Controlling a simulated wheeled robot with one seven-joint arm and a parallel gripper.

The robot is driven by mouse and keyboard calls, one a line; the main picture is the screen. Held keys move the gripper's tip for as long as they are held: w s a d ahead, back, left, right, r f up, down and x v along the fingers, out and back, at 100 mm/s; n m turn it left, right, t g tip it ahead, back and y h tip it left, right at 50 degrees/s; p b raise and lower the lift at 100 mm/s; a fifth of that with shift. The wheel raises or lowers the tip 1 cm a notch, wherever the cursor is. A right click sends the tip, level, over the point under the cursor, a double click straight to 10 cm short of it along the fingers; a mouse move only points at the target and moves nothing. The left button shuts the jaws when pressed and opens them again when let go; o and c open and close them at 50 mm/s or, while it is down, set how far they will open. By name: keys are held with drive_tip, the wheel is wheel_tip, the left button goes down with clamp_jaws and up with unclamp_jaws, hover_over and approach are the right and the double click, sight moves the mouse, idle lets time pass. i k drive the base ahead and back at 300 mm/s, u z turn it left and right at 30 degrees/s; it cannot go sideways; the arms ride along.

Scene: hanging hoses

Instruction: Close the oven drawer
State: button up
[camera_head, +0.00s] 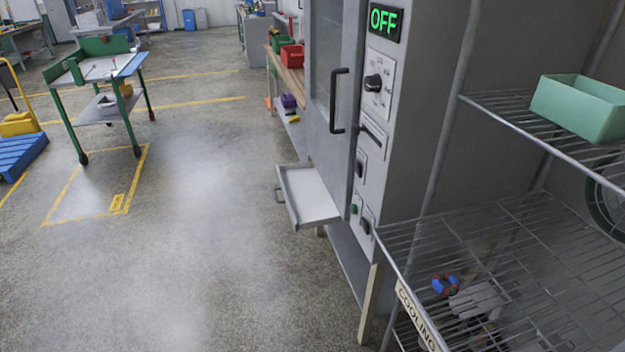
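The oven (397,130) is a tall grey cabinet right of the middle, with a dark door handle (338,101) and a control panel. A green lit sign (384,20) on it reads OFF. Its drawer (310,194) is a shallow, pale tray that sticks out to the left below the door. The drawer looks empty, and a small handle (279,195) shows on its front. The oven door looks shut. My gripper is not in view.
A wire rack (480,255) labelled COOLING stands at the right, holding a green bin (580,105) and a small red and blue ring (446,285). A green cart (105,75) stands at the upper left. The floor (210,240) in front of the drawer is clear.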

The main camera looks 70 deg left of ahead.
sight(307, 201)
drive_tip(key=u, duration=3.05)
drive_tip(key=i, duration=1.55)
drive_tip(key=u, duration=0.2)
drive_tip(key=i, duration=1.9)
drive_tip(key=z, duration=0.2)
